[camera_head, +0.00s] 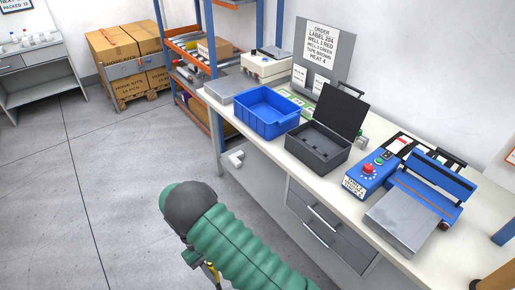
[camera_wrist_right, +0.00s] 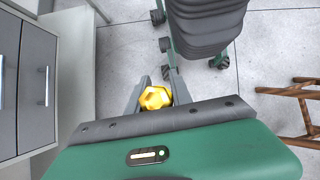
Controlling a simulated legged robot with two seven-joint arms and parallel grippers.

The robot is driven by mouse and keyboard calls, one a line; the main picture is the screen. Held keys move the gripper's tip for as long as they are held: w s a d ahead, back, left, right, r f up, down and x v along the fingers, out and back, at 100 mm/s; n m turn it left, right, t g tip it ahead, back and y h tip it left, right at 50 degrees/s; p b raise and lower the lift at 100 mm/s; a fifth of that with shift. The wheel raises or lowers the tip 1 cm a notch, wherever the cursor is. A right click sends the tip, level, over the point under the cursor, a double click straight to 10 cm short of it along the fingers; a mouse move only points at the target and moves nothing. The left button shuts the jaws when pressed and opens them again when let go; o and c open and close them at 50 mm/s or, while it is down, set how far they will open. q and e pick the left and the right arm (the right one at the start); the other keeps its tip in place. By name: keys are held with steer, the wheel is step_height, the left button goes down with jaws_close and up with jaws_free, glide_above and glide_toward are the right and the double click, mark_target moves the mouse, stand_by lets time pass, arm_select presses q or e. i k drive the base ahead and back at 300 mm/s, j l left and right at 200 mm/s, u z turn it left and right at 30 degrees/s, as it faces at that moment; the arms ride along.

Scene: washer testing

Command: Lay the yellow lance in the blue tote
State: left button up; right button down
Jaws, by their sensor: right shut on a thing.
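The blue tote (camera_head: 284,124) stands open and looks empty on the workbench, in the upper middle of the head view. My right gripper (camera_wrist_right: 157,98) is shut on the yellow lance (camera_wrist_right: 155,98), whose end shows between the two grey fingers in the right wrist view. In the head view only a small yellow part of the lance (camera_head: 211,271) shows below my green arm, which hides most of it and of the gripper. The lance is off the bench, over the floor side, apart from the tote. My left gripper is not in view.
A dark grey box (camera_head: 318,149) with its lid raised stands right of the tote. A blue sealer (camera_head: 368,180) with a metal plate is farther right. Drawers (camera_head: 318,224) hang under the bench (camera_head: 280,168). The floor at left is clear.

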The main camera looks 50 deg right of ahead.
mark_target(266, 119)
steer(key=i+l, duration=0.15)
steer(key=i, duration=0.6)
steer(key=i+l, duration=0.15)
steer(key=i, duration=0.6)
steer(key=i+l, duration=0.15)
steer(key=i, duration=0.6)
steer(key=i+z, duration=0.15)
steer(key=z, duration=0.3)
steer(key=i+z, duration=0.1)
steer(key=z, duration=0.3)
steer(key=i+j+z, duration=0.1)
steer(key=z, duration=0.35)
steer(key=i+j+z, duration=0.1)
steer(key=z, duration=0.3)
steer(key=j+z, duration=0.25)
steer(key=z, duration=0.2)
